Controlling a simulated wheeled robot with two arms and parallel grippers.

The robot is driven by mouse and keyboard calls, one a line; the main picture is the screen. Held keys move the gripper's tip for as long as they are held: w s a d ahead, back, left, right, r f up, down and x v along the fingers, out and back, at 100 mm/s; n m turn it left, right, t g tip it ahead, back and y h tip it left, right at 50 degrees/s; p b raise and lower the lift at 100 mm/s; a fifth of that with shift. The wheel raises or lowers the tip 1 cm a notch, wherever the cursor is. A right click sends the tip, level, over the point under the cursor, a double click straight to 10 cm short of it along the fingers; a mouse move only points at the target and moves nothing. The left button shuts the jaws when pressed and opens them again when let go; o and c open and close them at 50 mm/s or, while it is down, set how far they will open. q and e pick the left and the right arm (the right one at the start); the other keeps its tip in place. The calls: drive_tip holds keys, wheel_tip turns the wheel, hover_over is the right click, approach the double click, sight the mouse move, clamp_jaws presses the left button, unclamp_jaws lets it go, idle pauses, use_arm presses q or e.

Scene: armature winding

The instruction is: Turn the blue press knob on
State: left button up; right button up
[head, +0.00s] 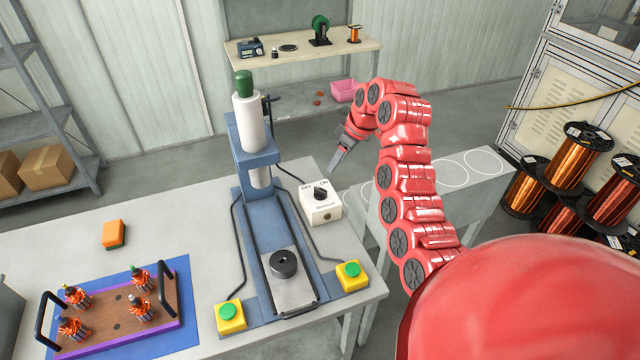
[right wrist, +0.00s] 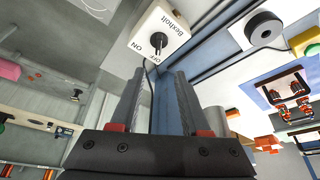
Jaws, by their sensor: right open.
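The press knob (head: 320,193) is black and sits on top of a white box with OFF and ON labels, at the right side of the blue press (head: 262,215). In the right wrist view the knob (right wrist: 172,42) is ahead of the fingertips; it seems to point towards OFF, but its exact angle is hard to tell. My right gripper (head: 338,160) is above and slightly right of the box, apart from it. In the right wrist view its fingers (right wrist: 158,85) are spread, with nothing between them. My left gripper is out of view.
Two yellow buttons with green tops (head: 231,316) (head: 352,275) flank the press base. A black cable runs beside the box. A wooden tray (head: 107,303) with several wound armatures and an orange block (head: 114,234) are on the left. Copper spools (head: 583,152) stand at the right.

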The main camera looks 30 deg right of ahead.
sight(320, 188)
drive_tip(key=p+x, duration=0.2)
drive_tip(key=x, duration=1.2)
drive_tip(key=shift+w+d+p, duration=0.1)
drive_tip(key=shift+w+p, duration=0.05)
drive_tip(key=shift+p, duration=0.25)
drive_tip(key=shift+c, duration=0.2)
clamp_jaws()
